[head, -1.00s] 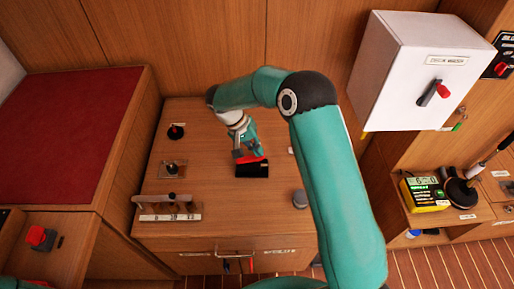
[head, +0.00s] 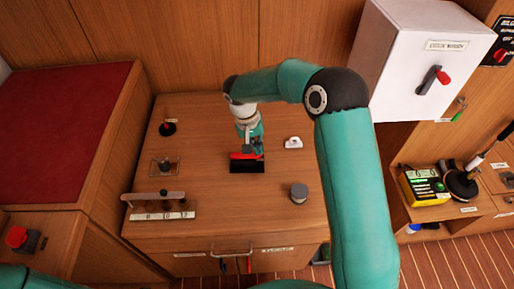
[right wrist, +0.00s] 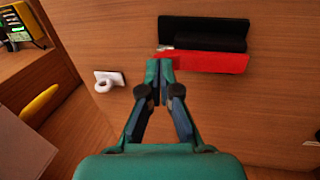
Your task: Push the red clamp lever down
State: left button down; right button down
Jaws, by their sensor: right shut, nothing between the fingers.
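The red clamp lever (head: 243,155) lies along the edge of a black clamp body (head: 247,167) on the wooden cabinet top. In the right wrist view the red lever (right wrist: 208,63) runs alongside the black body (right wrist: 203,34). My right gripper (head: 257,152) is over the lever's right end in the head view. In the right wrist view its fingertips (right wrist: 160,64) are together and empty, at the lever's left end there. I cannot tell whether they touch it. My left gripper is not in view.
A white eye fitting (head: 293,142) and a grey round knob (head: 299,192) sit right of the clamp. A white cabinet (head: 405,70) hangs at right. Bare wood surrounds the clamp.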

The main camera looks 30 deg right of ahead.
jog(key=shift+f, duration=0.3)
jog(key=shift+r, duration=0.1)
